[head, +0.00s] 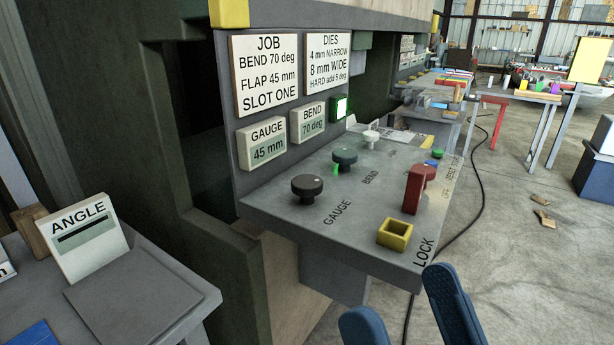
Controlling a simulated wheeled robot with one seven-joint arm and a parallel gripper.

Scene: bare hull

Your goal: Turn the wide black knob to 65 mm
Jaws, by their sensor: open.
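The wide black knob (307,187) stands on the grey sloping console (290,225) beside the word GAUGE. The gauge display (262,144) on the upright panel reads 45 mm. My gripper (408,310) shows as two blue fingers at the bottom edge, spread apart and empty. It is below and to the right of the knob, in front of the console, and not touching it. The rest of the gripper is out of view.
A dark green knob (344,158) and white knob (371,138) stand behind. A red lever (415,190) and yellow square socket (395,234) are at right. The bend display (308,124) reads 70 deg. A job card (266,73) says flap 45 mm. Console space around the black knob is clear.

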